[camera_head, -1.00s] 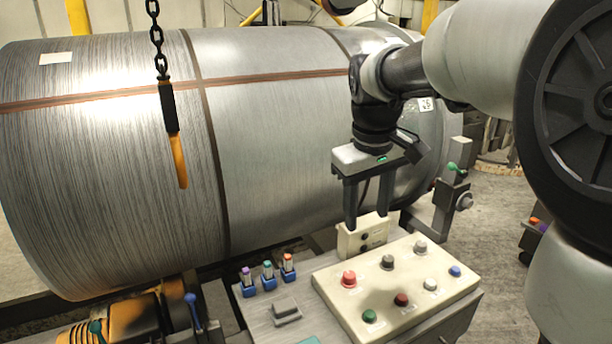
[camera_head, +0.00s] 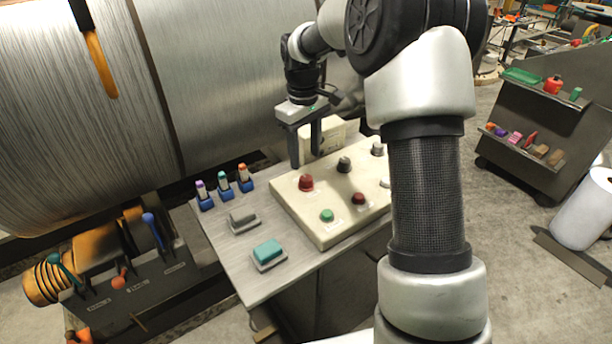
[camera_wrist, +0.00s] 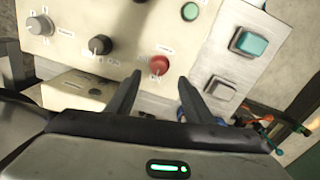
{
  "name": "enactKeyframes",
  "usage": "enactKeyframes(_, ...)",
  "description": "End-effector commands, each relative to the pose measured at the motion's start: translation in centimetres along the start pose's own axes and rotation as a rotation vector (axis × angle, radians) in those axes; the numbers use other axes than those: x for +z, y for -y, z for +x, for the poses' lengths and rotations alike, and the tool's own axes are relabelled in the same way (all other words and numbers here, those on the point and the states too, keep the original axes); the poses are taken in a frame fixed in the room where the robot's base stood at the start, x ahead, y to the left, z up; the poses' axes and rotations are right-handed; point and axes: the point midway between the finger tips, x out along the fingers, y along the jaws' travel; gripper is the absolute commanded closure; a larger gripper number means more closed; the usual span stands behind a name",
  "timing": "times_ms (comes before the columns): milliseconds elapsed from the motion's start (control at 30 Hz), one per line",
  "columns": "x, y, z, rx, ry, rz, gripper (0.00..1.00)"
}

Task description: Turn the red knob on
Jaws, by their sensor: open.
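The red knob (camera_head: 306,184) stands at the far left corner of the cream control panel (camera_head: 330,238). My gripper (camera_head: 305,161) points down just behind and above it in the head view, its two dark fingers apart with nothing between them. In the wrist view the red knob (camera_wrist: 159,65) appears between the tips of my open gripper (camera_wrist: 160,76); contact does not show. A darker red button (camera_head: 358,198) sits on the same panel to the right, with a green button (camera_head: 327,215) in front.
Black and grey knobs (camera_head: 344,164) stand beside the red one. Small marker-like items (camera_head: 224,183), a grey button (camera_head: 243,216) and a teal button (camera_head: 268,250) lie left of the panel. A big metal coil (camera_head: 205,80) rises behind. A shelf cart (camera_head: 540,130) stands right.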

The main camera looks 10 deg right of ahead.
Motion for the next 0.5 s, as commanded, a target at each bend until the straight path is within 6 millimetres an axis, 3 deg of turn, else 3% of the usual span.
enactKeyframes(33, 0.1, 0.0, 1.4, -0.002, 0.003, 0.000, 0.53)
enactKeyframes(200, 0.1, 0.0, 4.7, -0.001, 0.003, 0.001, 0.53)
enactKeyframes(500, 0.0, 0.0, 7.6, 0.000, 0.000, 0.001, 0.53)
